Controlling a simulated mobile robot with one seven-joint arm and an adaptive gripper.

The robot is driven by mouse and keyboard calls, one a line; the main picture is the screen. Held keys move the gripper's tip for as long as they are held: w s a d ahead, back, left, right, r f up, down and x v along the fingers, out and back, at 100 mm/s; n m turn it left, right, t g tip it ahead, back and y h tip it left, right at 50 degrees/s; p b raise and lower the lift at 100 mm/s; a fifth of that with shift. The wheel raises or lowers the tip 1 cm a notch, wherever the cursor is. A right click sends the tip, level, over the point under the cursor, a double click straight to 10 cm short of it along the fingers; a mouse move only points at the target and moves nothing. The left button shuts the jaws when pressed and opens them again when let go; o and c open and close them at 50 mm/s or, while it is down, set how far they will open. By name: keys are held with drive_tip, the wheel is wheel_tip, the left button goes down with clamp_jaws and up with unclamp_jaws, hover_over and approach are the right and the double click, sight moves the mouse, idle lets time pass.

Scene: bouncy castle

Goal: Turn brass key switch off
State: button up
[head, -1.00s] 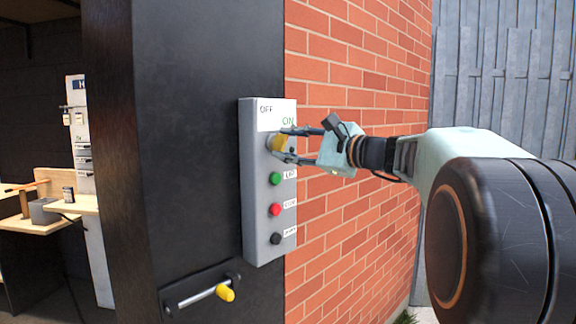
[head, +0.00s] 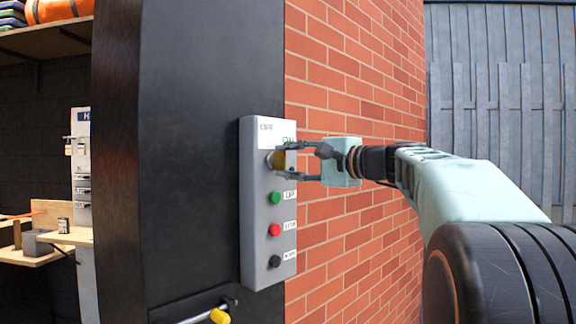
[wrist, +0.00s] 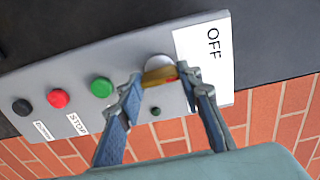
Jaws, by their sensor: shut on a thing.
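The brass key switch (head: 277,160) sits near the top of a grey control box (head: 252,220), below a white label reading OFF and ON. In the wrist view the brass key (wrist: 160,76) shows between the fingertips, in front of a round silver plate. My gripper (head: 283,160) reaches in from the right and is shut on the key, with one finger on each side; it also shows in the wrist view (wrist: 166,80). The fingers hide part of the key and the ON side of the label.
Below the switch are a green button (head: 275,198), a red button (head: 274,230) and a black button (head: 275,261). A handle with a yellow end (head: 219,316) sticks out lower on the black panel. A brick wall (head: 340,230) lies behind my gripper.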

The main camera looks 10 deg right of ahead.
drive_tip(key=o, duration=1.2)
drive_tip(key=shift+c, duration=0.2)
drive_tip(key=v, duration=1.2)
